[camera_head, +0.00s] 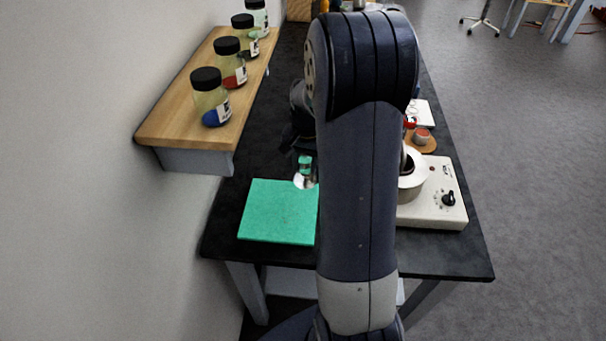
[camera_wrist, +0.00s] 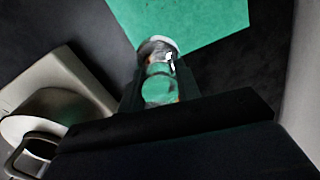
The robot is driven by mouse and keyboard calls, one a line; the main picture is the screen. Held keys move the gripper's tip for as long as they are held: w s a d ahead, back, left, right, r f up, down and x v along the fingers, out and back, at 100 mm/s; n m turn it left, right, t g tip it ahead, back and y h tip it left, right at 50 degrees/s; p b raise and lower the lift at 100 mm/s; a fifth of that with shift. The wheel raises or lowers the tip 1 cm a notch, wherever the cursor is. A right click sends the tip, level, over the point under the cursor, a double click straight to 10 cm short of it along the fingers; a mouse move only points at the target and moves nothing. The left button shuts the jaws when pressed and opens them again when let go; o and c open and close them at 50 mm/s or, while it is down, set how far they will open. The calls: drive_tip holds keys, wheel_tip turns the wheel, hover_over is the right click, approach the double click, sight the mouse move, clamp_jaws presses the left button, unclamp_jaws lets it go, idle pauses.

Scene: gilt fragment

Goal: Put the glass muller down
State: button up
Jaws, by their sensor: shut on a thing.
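The glass muller (camera_head: 304,182) is a clear piece that shows green tints, at the far edge of the green mat (camera_head: 278,212). My gripper (camera_head: 304,163) is shut on its upper part, partly hidden by my own arm. In the wrist view the muller (camera_wrist: 158,48) sticks out from between the fingers of my gripper (camera_wrist: 159,88), its round end overlapping the edge of the green mat (camera_wrist: 195,14). I cannot tell whether the muller touches the surface or hangs just above it.
A cream hot plate (camera_head: 443,188) with a metal pot (camera_head: 412,180) stands at the right of the black bench (camera_head: 445,255). A wooden shelf (camera_head: 180,127) with several black-lidded jars runs along the left wall. The mat's visible part is bare.

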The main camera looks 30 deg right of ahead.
sight(305, 177)
drive_tip(key=shift+f+p, duration=0.3)
drive_tip(key=shift+f, duration=2.15)
drive_tip(key=shift+f, duration=0.1)
drive_tip(key=o, duration=0.9)
drive_tip(key=shift+o, duration=0.2)
wheel_tip(305, 177, up, 12)
drive_tip(key=shift+s+d+r+b, duration=0.15)
drive_tip(key=shift+b, duration=0.8)
drive_tip(key=f+p, duration=0.1)
drive_tip(key=f, duration=0.5)
drive_tip(key=f+p, duration=0.1)
drive_tip(key=f, duration=0.5)
drive_tip(key=shift+a+f, duration=0.2)
drive_tip(key=shift+f, duration=0.15)
drive_tip(key=shift+r+b, duration=0.3)
drive_tip(key=shift+r, duration=1.5)
